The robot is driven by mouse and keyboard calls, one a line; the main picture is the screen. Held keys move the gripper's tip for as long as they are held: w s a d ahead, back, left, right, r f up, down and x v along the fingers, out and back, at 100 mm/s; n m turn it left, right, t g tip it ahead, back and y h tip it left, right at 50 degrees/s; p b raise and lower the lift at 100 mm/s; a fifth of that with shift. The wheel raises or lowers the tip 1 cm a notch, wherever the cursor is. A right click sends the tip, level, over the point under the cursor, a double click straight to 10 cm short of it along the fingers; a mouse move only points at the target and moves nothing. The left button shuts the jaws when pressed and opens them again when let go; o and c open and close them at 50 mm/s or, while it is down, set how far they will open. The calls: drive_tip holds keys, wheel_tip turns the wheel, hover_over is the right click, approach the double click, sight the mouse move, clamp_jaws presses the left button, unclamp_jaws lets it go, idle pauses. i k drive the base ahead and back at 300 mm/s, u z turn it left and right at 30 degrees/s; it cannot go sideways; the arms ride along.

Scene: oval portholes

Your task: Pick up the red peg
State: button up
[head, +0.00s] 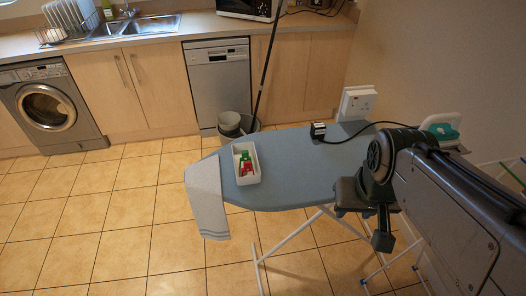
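The red peg (246,168) lies in a small white tray (256,163) near the left end of the blue-grey ironing board (290,185). Green shows right beside the red, and the pieces are too small to separate clearly. My dark gripper (383,240) hangs at the end of my arm on the right, by the near edge of the board. It is well to the right of the tray and apart from it. Its fingers are too dark and small to show whether they are open or shut.
A grey striped towel (206,196) hangs over the board's left end. A black plug (318,130) with a cable lies on the board's far side. An iron (442,127) stands at the right. A bucket (232,124) with a mop is behind. The board's middle is clear.

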sight(248, 165)
drive_tip(key=z, duration=1.2)
drive_tip(key=k, duration=0.4)
drive_tip(key=u, duration=1.75)
drive_tip(key=i, duration=0.5)
drive_tip(key=z, duration=0.05)
